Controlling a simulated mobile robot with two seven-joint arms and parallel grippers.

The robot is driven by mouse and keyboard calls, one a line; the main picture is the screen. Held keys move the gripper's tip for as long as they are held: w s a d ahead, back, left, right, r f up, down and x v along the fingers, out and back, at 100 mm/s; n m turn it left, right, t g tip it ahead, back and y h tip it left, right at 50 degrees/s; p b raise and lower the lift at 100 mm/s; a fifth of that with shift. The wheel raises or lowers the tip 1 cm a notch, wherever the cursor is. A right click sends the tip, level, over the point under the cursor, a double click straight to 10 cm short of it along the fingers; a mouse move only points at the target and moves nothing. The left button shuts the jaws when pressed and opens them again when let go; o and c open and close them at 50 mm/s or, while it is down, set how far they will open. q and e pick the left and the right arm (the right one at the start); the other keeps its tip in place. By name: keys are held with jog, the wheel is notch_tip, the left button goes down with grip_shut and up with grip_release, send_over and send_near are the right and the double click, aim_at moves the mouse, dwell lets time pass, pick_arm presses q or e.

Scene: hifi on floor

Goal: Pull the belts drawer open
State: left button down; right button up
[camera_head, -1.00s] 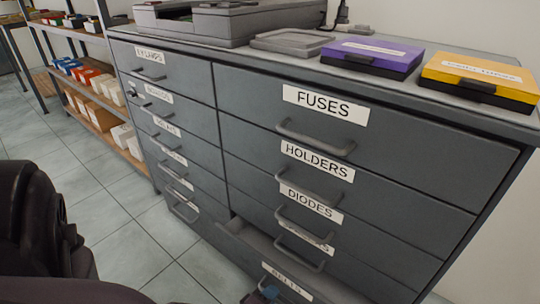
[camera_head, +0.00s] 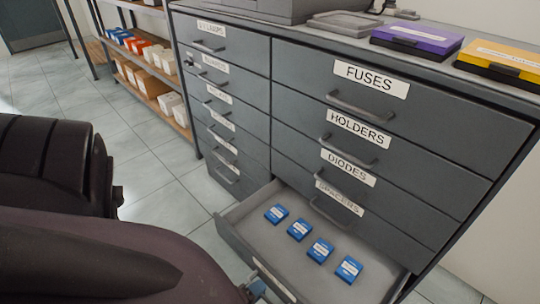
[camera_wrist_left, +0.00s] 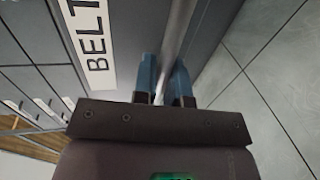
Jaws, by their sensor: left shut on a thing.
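The belts drawer (camera_head: 248,235) is the bottom drawer of the right column of the grey cabinet. It stands well open, and several blue boxes (camera_head: 320,250) lie on its grey floor. In the left wrist view its label (camera_wrist_left: 92,50) reads "BELT", with the rest cut off. My left gripper (camera_wrist_left: 163,80) is shut on the drawer's handle (camera_wrist_left: 178,35), a pale bar between its two blue fingers. In the head view the left gripper (camera_head: 255,288) shows only as a bit of blue at the drawer front, mostly hidden by my arm. My right gripper is not in view.
Closed drawers labelled fuses (camera_head: 440,120), holders, diodes and spacers are above. A purple case (camera_head: 417,38) and a yellow case (camera_head: 505,58) stand on the cabinet top. A shelf with bins (camera_head: 140,70) is behind left. Tiled floor (camera_head: 160,190) is clear left of the cabinet.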

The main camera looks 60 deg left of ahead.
pick_arm(q)
jog(key=shift+f+v, duration=0.25)
jog(key=shift+v, duration=0.95)
jog(key=shift+f+v, duration=0.25)
jog(key=shift+v, duration=0.9)
jog(key=shift+s+r, duration=0.1)
jog(key=c, duration=1.2)
grip_release()
